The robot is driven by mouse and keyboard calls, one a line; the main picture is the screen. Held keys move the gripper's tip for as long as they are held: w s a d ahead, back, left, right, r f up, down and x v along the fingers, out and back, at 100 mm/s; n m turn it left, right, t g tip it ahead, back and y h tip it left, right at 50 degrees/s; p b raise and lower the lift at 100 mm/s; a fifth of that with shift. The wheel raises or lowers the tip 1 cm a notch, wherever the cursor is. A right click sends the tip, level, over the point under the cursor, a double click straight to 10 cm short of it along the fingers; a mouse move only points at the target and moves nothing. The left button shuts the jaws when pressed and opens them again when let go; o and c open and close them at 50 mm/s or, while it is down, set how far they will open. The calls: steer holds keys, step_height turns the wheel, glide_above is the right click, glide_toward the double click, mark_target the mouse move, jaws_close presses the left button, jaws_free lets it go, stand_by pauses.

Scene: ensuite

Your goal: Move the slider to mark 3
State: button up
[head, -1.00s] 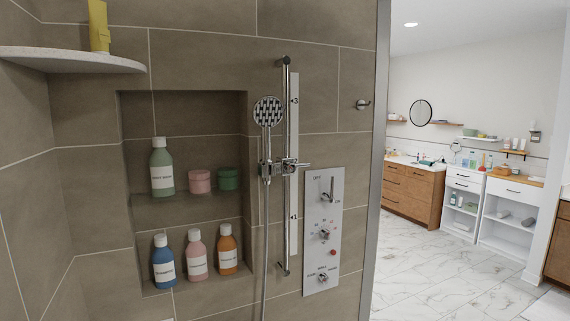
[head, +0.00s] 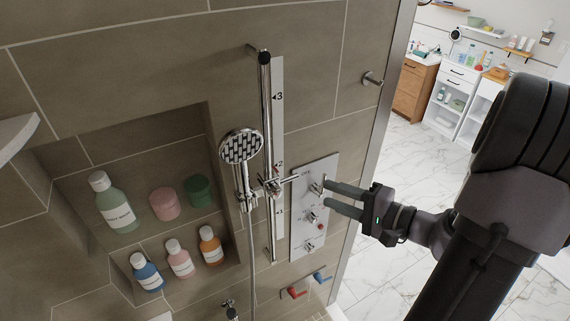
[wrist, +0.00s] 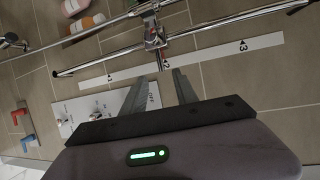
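The chrome slider (head: 271,187) sits on the vertical shower rail (head: 266,110), next to mark 2 on the white scale strip (head: 278,125). Mark 3 (head: 278,97) is higher up the strip. The slider carries the round hand shower (head: 241,147), and a thin lever sticks out from it to the right. My gripper (head: 327,194) is open and empty, right of the slider, in front of the control panel.
The control panel (head: 312,230) with knobs is beside the strip. A wall niche (head: 75,185) with bottles and jars is at left. A robe hook (head: 372,78) is at upper right. Red and blue handles (head: 293,293) are below. The wall around mark 3 is clear.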

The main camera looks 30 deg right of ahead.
mark_target(292, 179)
steer(key=p+x, duration=0.3)
steer(key=x, duration=0.9)
steer(key=shift+w+f, duration=0.1)
steer(key=shift+w, duration=0.2)
steer(key=shift+w+a+f, duration=0.1)
steer(key=shift+w+f, duration=0.1)
steer(key=shift+w, duration=0.25)
jaws_close()
